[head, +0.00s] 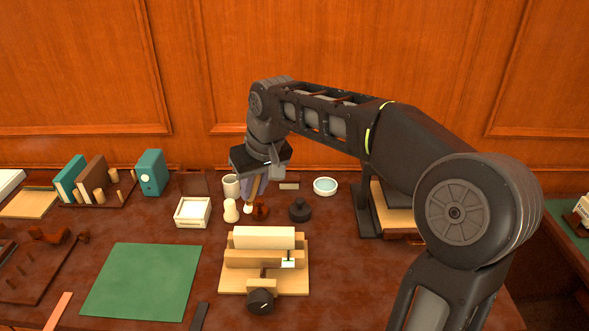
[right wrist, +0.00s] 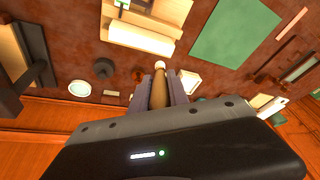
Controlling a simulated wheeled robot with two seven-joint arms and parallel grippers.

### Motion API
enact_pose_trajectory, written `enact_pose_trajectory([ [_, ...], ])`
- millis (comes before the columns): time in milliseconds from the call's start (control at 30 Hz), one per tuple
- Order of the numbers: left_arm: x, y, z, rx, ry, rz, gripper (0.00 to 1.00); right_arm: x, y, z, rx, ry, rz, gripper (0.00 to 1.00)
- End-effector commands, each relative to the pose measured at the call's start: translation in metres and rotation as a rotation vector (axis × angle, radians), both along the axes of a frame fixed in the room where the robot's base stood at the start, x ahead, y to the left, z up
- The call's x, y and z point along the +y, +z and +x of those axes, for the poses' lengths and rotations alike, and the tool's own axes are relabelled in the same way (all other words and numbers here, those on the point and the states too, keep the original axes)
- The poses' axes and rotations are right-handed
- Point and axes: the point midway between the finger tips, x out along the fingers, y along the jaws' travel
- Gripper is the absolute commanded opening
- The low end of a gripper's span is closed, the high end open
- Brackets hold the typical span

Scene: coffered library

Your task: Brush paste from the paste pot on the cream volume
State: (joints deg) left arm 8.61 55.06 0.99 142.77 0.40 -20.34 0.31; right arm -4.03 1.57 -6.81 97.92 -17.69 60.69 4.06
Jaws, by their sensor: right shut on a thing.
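My right gripper (head: 258,190) is shut on a brush with a brown wooden handle (right wrist: 158,93) and a pale tip (head: 248,209), which points down. The brush is behind the book press, apart from the volume; its exact height is hard to tell. The cream volume (head: 264,238) lies in the wooden press (head: 235,280), its pale long side facing up; it also shows in the right wrist view (right wrist: 138,37). A round white dish with pale blue contents (head: 325,186), possibly the paste pot, stands right of the gripper. A cream cup (head: 231,186) stands just left of it. My left gripper is out of view.
A small cream figure-like piece (head: 231,211), a brown piece (head: 261,208) and a dark knobbed weight (head: 300,210) stand close around the brush. A white box (head: 192,212) is to the left. A green mat (head: 143,281) lies flat and clear at front left.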

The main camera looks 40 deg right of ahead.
Motion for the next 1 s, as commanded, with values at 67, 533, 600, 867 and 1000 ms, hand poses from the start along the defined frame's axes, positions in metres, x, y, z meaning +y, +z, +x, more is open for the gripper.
enact_pose_trajectory([
  [67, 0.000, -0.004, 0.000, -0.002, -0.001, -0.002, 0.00, -0.024, 0.024, -0.018, -0.013, -0.030, -0.020, 0.00],
  [533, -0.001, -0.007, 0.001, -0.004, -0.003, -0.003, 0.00, -0.064, 0.067, -0.062, -0.008, -0.085, -0.060, 0.00],
  [600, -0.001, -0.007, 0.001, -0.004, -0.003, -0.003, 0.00, -0.064, 0.067, -0.062, -0.008, -0.085, -0.060, 0.00],
  [867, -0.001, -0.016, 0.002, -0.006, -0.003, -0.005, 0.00, -0.063, 0.056, -0.062, -0.008, -0.085, -0.059, 0.00],
  [1000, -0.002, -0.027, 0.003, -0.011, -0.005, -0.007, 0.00, -0.063, 0.042, -0.062, -0.009, -0.085, -0.059, 0.00],
])
